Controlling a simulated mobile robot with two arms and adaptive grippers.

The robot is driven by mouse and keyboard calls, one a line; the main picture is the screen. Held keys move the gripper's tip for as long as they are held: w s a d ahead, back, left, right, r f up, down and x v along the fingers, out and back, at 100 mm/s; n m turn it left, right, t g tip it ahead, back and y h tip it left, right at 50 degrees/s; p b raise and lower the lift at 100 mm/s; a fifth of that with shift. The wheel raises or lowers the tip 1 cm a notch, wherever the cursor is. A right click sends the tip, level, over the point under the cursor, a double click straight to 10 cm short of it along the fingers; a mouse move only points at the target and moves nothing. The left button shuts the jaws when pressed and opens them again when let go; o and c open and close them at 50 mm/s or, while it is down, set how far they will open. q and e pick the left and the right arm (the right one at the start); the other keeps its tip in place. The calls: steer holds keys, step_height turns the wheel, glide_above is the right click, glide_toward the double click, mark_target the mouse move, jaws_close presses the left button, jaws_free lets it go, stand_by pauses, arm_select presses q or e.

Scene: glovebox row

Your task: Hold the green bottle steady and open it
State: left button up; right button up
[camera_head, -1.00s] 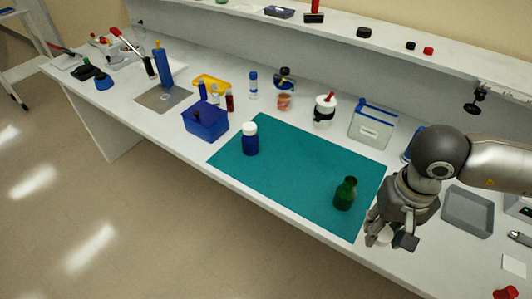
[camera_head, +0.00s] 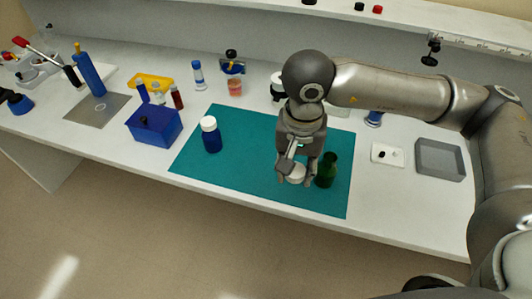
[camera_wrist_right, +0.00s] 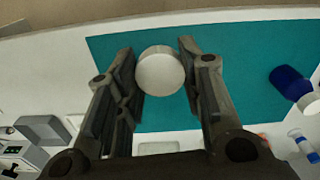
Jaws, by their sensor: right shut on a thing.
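The green bottle (camera_head: 327,171) stands upright on the right part of the teal mat (camera_head: 245,135) in the head view. Its narrow neck shows no cap. My right gripper (camera_head: 297,178) is just left of the bottle, pointing down over the mat. It is shut on a white round cap (camera_head: 296,174). The white cap also shows between the two fingers (camera_wrist_right: 160,72) in the right wrist view. I cannot make out the green bottle in that view. My left gripper is not in view.
A blue bottle with a white lid (camera_head: 211,135) stands on the mat's left part. A blue box (camera_head: 155,125) is left of the mat. A grey tray (camera_head: 440,160) and a small white plate (camera_head: 388,155) lie on the right. The mat's front middle is clear.

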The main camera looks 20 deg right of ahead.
steer(key=m, duration=0.1)
steer(key=w+f+m+b, duration=0.1)
steer(key=shift+a+m, duration=0.3)
steer(key=shift+d+m+b, duration=0.3)
steer(key=shift+m+b, duration=0.1)
steer(key=shift+m, duration=0.8)
steer(key=shift+w, duration=0.3)
steer(key=w+f+p, duration=0.3)
steer(key=w, duration=0.5)
glide_above(274, 161)
steer(key=s, duration=0.1)
step_height(274, 161, down, 6)
steer(key=shift+r+p, duration=0.25)
steer(key=shift+p, duration=0.2)
steer(key=shift+w+f, duration=0.45)
steer(key=shift+f, duration=0.25)
step_height(274, 161, down, 2)
steer(key=shift+f+p, duration=0.1)
steer(key=shift+p, duration=0.8)
steer(key=shift+f, duration=0.45)
